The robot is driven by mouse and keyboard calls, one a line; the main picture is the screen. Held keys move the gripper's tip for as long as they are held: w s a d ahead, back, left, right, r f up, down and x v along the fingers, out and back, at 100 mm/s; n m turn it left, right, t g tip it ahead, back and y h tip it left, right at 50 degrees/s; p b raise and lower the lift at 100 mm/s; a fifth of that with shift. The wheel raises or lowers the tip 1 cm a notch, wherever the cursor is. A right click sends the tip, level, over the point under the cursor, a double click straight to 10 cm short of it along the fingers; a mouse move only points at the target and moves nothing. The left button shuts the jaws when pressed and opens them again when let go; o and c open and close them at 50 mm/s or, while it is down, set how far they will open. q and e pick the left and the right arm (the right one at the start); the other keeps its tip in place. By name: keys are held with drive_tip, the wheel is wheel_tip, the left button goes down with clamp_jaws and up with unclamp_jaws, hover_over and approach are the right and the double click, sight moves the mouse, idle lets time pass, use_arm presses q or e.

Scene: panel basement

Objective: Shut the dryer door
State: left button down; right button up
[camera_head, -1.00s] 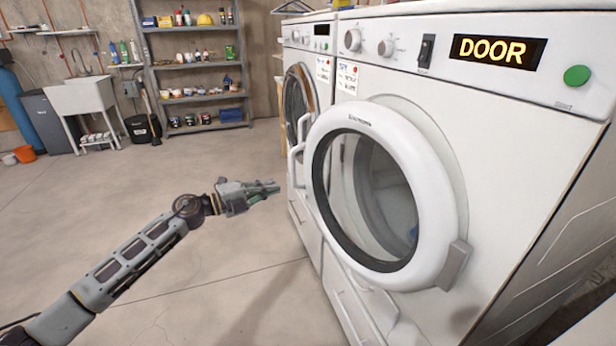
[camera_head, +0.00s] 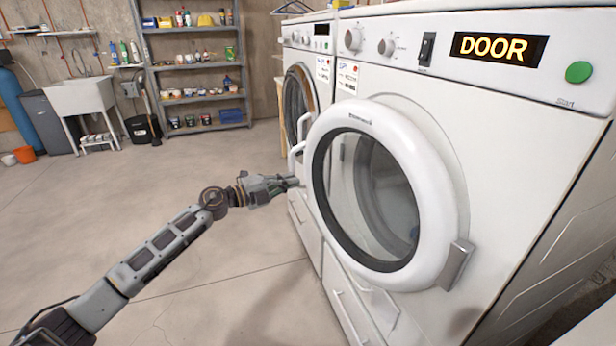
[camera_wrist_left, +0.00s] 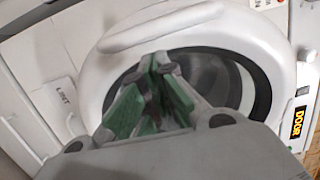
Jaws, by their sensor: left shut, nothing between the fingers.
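The dryer door (camera_head: 433,158) is a thick white ring around dark round glass (camera_head: 372,190). It stands ajar, its left side away from the white dryer front (camera_head: 520,130), with the hinge (camera_head: 456,266) at its lower right. A white handle (camera_head: 294,158) sits on its left edge. The dryer display reads DOOR. My left gripper (camera_head: 294,182) is shut and empty, its tips at the door's left edge by the handle; I cannot tell whether they touch. In the left wrist view the green-padded fingers (camera_wrist_left: 152,92) lie in front of the door ring (camera_wrist_left: 215,35). My right gripper is out of view.
A second white machine with a round door (camera_head: 298,100) stands beyond the dryer. Shelves (camera_head: 190,65), a sink (camera_head: 84,97) and a black bucket (camera_head: 140,129) line the back wall. The concrete floor (camera_head: 120,220) at left is clear.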

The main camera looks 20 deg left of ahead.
sight(311, 174)
use_arm(q)
drive_tip(key=shift+x, duration=1.4)
drive_tip(key=shift+w+d+b, duration=0.3)
drive_tip(key=shift+w+d, duration=0.15)
drive_tip(key=shift+d, duration=0.05)
drive_tip(key=shift+x, duration=1.3)
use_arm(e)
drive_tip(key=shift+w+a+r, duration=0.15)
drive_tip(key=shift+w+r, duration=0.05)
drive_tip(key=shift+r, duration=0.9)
use_arm(q)
drive_tip(key=shift+w, duration=0.1)
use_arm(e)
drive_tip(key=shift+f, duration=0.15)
